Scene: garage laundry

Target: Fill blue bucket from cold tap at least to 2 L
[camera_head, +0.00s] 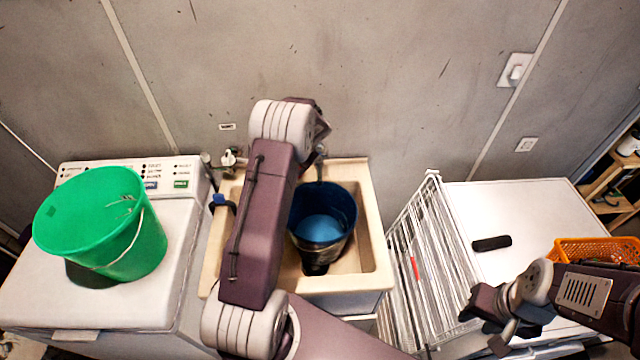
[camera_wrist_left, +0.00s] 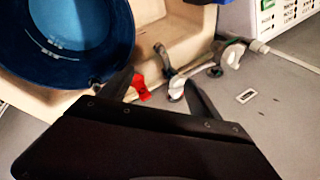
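The blue bucket (camera_head: 343,200) stands upright in the sink (camera_head: 376,268). A lighter blue round surface shows inside; I cannot tell water from bare floor. Its inner wall with pale marks shows in the left wrist view (camera_wrist_left: 75,50). A grey spout (camera_head: 320,165) stands at the bucket's far rim; no stream is visible. A blue tap handle (camera_head: 222,203) is left of my left arm. A red handle (camera_wrist_left: 140,88) shows between the fingers of my left gripper (camera_wrist_left: 165,92), which are apart and hold nothing visible. My right gripper (camera_head: 495,318) is open and empty at the lower right.
A green bucket (camera_head: 105,225) stands on the white washing machine (camera_head: 130,300) at left. A white drying rack (camera_head: 430,255) is right of the sink. A white surface (camera_head: 540,215) bears a black object (camera_head: 491,243) and an orange basket (camera_head: 597,249). The grey wall is close behind the sink.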

